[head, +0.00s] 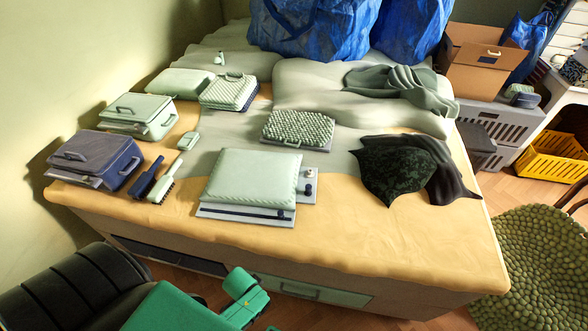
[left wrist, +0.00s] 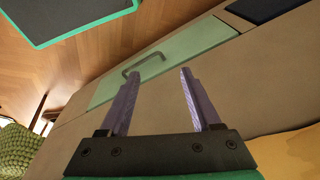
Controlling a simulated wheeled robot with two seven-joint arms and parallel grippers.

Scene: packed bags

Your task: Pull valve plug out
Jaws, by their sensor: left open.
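A puffy pale green packed bag (head: 252,178) lies near the front middle of the bed in the head view. On the flat flap along its right side sit a small pale round piece (head: 309,173) and a small dark piece (head: 308,189). They look like valve parts, but are too small to tell which is the plug or how it is seated. In the left wrist view my left gripper (left wrist: 160,78) is open and empty, its purple fingers apart before the bed's side. In the head view a green part of my arm is low in front of the bed, well below the bag.
A pale green drawer (head: 312,291) with a handle is in the bed's front; the drawer handle (left wrist: 143,62) shows beyond my left fingers. A blue bag (head: 112,158), brushes (head: 162,190) and a knobbly green bag (head: 298,128) lie around. Bare sheet is in front.

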